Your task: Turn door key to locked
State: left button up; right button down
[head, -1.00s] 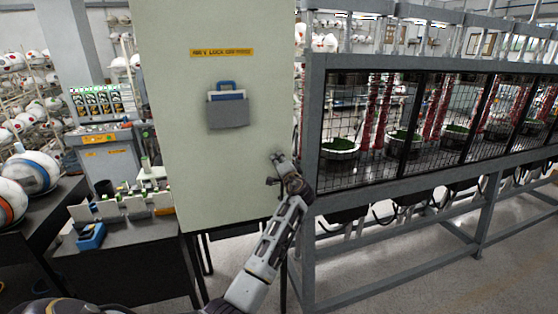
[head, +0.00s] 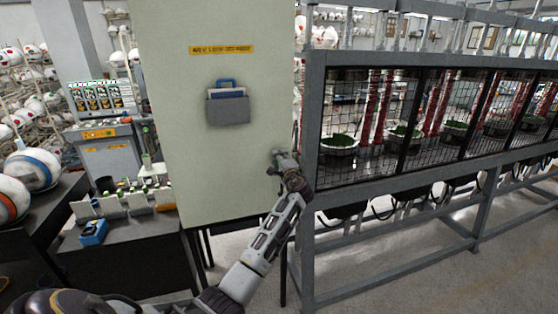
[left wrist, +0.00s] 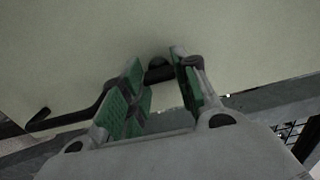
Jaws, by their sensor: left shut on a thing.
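The pale grey-green cabinet door (head: 220,165) stands upright in the middle of the head view. My left gripper (head: 280,160) is at the door's lower right part, close to its right edge. In the left wrist view the gripper's green-padded fingers (left wrist: 157,88) stand on either side of a small dark key or knob (left wrist: 158,70) at the door face, and are shut on it. The key's exact shape and turn angle cannot be told; in the head view the gripper hides it. My right gripper is not in view.
A grey pouch (head: 228,110) with papers hangs on the door, below a yellow label (head: 221,50). A grey framed mesh cage (head: 310,130) stands close at the right. A dark bench (head: 125,262) with small items is at the left.

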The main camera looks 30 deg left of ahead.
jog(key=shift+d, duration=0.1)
pick_arm(q)
jog(key=o, duration=1)
jog(key=shift+w, duration=0.1)
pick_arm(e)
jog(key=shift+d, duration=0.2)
pick_arm(q)
jog(key=shift+d, duration=0.15)
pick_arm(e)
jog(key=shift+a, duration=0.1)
pick_arm(q)
jog(key=shift+v, duration=5.95)
